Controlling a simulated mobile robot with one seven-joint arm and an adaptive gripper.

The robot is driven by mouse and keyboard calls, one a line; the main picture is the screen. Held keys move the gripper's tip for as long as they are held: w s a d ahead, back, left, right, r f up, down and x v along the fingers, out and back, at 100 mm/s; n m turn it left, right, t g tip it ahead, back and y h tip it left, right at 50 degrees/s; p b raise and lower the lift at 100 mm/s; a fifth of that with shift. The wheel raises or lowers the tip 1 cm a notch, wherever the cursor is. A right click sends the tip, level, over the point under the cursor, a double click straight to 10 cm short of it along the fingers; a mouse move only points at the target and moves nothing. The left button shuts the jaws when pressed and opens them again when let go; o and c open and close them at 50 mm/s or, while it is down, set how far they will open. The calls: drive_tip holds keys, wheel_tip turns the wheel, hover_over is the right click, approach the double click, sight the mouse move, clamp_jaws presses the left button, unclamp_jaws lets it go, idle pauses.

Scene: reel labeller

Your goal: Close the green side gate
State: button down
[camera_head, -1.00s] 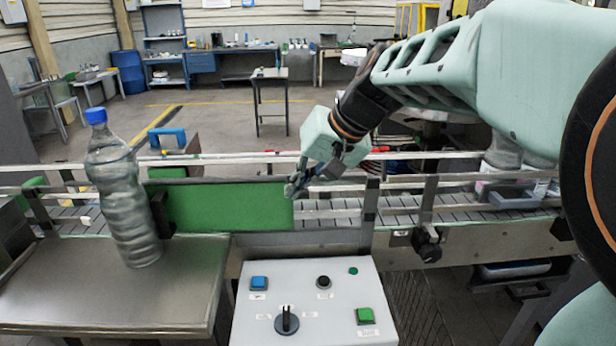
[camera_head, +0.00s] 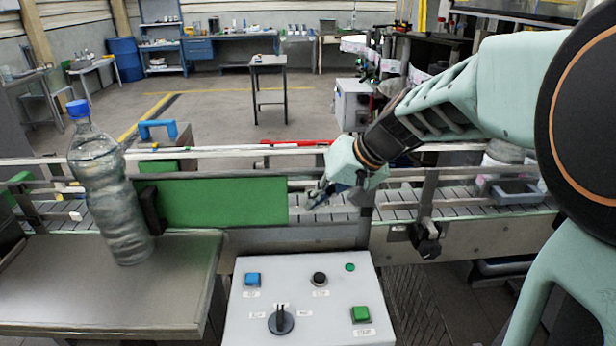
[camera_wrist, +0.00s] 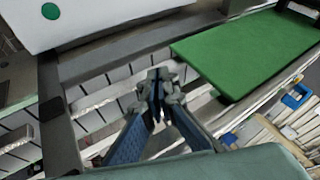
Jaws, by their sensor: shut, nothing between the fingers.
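The green side gate (camera_head: 226,202) is a flat green panel standing upright along the near side of the conveyor, with a dark hinge or bracket at its left end. In the wrist view the gate (camera_wrist: 245,50) lies at the upper right. My gripper (camera_head: 318,196) is just right of the gate's free right edge, apart from it. In the wrist view my gripper (camera_wrist: 158,92) has its fingertips together, with nothing between them.
A water bottle (camera_head: 108,190) with a blue cap stands on the metal table (camera_head: 100,300) at left. A control box (camera_head: 305,305) with buttons and a knob stands in front. The conveyor (camera_head: 400,205) has rails and a post (camera_head: 366,215) right of my gripper.

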sight(218, 206)
drive_tip(key=shift+s+a+r, duration=0.1)
drive_tip(key=shift+s+a, duration=0.05)
drive_tip(key=shift+a, duration=0.45)
drive_tip(key=shift+s+a+r, duration=0.1)
drive_tip(key=shift+s+a, duration=0.05)
drive_tip(key=shift+a, duration=0.4)
drive_tip(key=shift+a+f, duration=0.1)
drive_tip(key=shift+a, duration=0.15)
drive_tip(key=shift+a, duration=0.3)
drive_tip(key=a, duration=0.5)
drive_tip(key=s+a, duration=0.1)
drive_tip(key=a, duration=1)
drive_tip(key=shift+s+p, duration=0.4)
drive_tip(key=shift+d, duration=0.1)
